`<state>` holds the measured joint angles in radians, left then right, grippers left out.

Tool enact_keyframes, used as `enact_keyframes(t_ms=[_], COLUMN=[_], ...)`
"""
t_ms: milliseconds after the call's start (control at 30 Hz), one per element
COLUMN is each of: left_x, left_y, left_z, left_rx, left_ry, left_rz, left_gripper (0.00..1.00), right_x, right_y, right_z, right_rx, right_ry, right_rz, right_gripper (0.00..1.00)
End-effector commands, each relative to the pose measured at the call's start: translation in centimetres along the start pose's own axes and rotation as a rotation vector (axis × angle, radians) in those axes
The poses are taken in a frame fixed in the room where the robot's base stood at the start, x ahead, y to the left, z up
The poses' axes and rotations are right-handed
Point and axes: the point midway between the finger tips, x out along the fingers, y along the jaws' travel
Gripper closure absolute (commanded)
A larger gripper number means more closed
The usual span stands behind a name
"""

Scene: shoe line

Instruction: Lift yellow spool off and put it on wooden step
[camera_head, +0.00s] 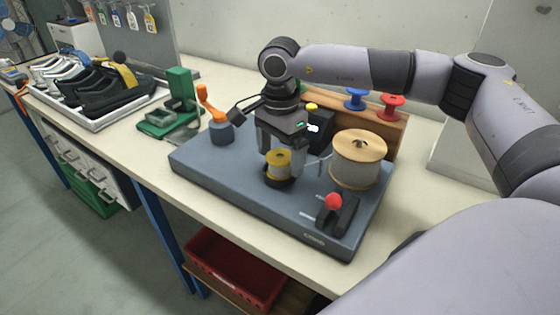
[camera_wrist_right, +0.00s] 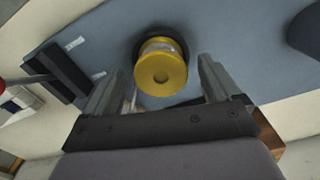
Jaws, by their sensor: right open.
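The yellow spool (camera_head: 279,160) stands upright on a dark round holder (camera_head: 279,178) on the blue-grey machine base. It also shows from above in the right wrist view (camera_wrist_right: 161,68). My right gripper (camera_head: 280,152) is open above and around it, one finger on each side. In the right wrist view the fingers (camera_wrist_right: 157,85) stand apart from the spool, with gaps on both sides. The wooden step (camera_head: 385,138) is at the back right, behind the machine base, with a blue spool (camera_head: 355,98) and a red spool (camera_head: 391,105) on it. My left gripper is not in view.
A large wooden-flanged reel (camera_head: 358,160) stands right of the yellow spool. A red-knobbed lever (camera_head: 334,202) is at the base's front right. An orange-handled part (camera_head: 214,115) and a green press (camera_head: 178,105) are to the left. A shoe tray (camera_head: 97,122) lies farther left.

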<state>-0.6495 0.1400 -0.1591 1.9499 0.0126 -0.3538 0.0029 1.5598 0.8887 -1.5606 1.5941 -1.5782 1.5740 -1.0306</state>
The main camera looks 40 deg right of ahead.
Motion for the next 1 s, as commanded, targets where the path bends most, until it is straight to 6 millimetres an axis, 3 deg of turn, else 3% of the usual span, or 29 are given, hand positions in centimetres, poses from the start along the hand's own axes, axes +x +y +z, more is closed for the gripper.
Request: enact_keyframes(t_ms=[133,367,500,567,600,1000], left_x=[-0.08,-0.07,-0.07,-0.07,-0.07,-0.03], left_y=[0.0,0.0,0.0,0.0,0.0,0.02], left_z=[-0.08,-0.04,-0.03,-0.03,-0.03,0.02], left_rx=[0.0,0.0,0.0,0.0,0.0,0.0], left_ry=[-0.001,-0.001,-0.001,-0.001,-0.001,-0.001], left_rz=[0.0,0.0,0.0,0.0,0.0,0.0], left_gripper=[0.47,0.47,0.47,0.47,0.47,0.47], right_x=[1.24,1.37,1.36,1.35,1.35,0.46], right_y=[0.0,-0.02,-0.02,-0.02,-0.02,-0.07], right_z=[0.02,0.03,0.03,0.03,0.03,0.04], right_rx=[0.001,0.001,0.001,0.001,0.001,0.001], right_ry=[-0.001,-0.001,-0.001,-0.001,-0.001,-0.001], right_rz=[0.0,-0.001,-0.001,-0.001,-0.001,-0.003], right_gripper=[0.1,0.1,0.55,0.75,0.78,0.79])
